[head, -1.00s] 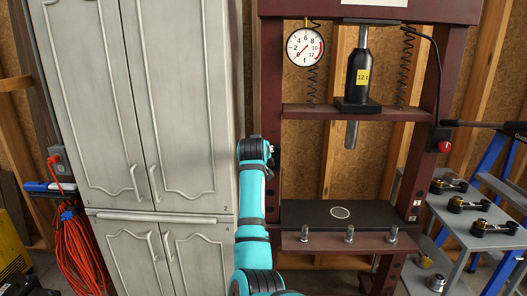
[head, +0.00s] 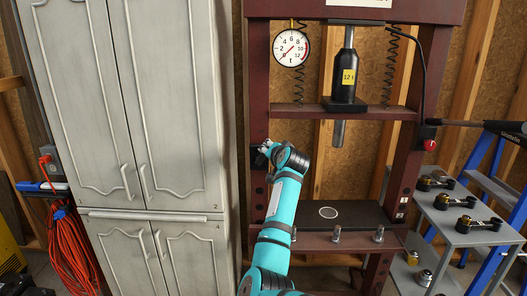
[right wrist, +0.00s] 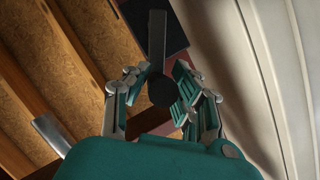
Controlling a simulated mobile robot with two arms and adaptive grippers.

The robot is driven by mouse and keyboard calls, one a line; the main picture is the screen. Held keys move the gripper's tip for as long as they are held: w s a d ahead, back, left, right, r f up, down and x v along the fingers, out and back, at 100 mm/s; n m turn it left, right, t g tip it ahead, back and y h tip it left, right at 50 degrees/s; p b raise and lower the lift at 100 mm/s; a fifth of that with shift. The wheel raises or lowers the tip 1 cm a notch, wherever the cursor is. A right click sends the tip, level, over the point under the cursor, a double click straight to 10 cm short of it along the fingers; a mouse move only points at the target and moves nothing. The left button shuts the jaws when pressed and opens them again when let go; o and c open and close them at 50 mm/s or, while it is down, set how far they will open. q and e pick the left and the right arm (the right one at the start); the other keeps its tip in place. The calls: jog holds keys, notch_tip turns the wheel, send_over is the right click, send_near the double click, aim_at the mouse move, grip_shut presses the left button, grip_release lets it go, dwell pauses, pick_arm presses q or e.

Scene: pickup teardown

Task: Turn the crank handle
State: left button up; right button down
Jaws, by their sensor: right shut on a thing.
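The crank handle (right wrist: 157,45) shows in the right wrist view as a dark flat bar with a round black end, running between my fingers. My right gripper (right wrist: 158,88) is shut on it, with a finger on each side of the round end. In the head view my right gripper (head: 264,150) is small and partly hidden by my teal wrist, at the left post of the dark red press (head: 258,100). The handle is mostly hidden there. My left gripper is not in view.
A grey cabinet (head: 130,110) stands close on the left of the press. The press carries a dial gauge (head: 291,47) and a black jack (head: 346,75). On the right are a grey stepped shelf (head: 470,235) with several metal parts and a blue ladder (head: 485,170).

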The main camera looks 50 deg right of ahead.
notch_tip(320, 180, down, 9)
jog(key=s+d+m+t+h+b, duration=0.2)
jog(key=m+t+b, duration=0.3)
jog(key=m+b, duration=0.5)
jog(key=shift+s+f+m+b, duration=0.2)
jog(key=shift+m+b, duration=0.2)
jog(key=shift+m, duration=1.6)
jog(key=c, duration=1.1)
grip_release()
jog(key=shift+r, duration=0.1)
